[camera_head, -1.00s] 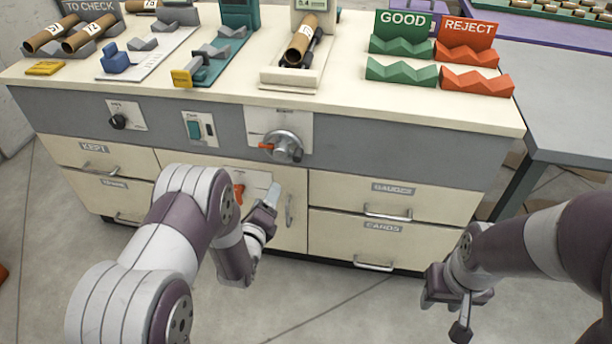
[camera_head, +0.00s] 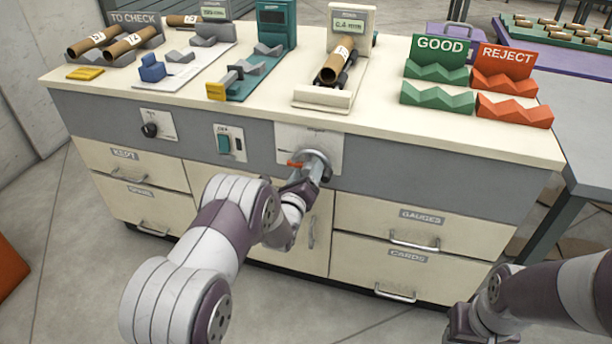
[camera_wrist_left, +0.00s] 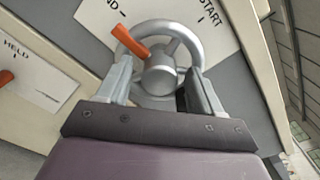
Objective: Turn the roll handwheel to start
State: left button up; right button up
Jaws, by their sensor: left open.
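The roll handwheel (camera_head: 319,157) is a grey metal wheel on a white plate on the cabinet's front. Its round hub (camera_wrist_left: 160,76) and an orange grip or pointer (camera_wrist_left: 128,42) show in the left wrist view. The plate (camera_wrist_left: 225,20) reads "START" at the upper right, with a partly cut-off word at the upper left. My left gripper (camera_head: 312,177) is at the wheel, open, with its fingers (camera_wrist_left: 160,88) on either side of the hub. I cannot tell whether they touch the rim. My right gripper (camera_head: 480,328) is cut off at the bottom edge.
A dark knob (camera_head: 150,130) and a teal switch (camera_head: 224,144) sit left of the wheel. Drawer handles (camera_head: 414,244) stick out below right. Tubes, gauges and the GOOD (camera_head: 440,60) and REJECT (camera_head: 507,68) racks stand on the top.

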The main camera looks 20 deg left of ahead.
pick_arm(q)
jog(key=c, duration=1.1)
jog(key=shift+o, duration=0.2)
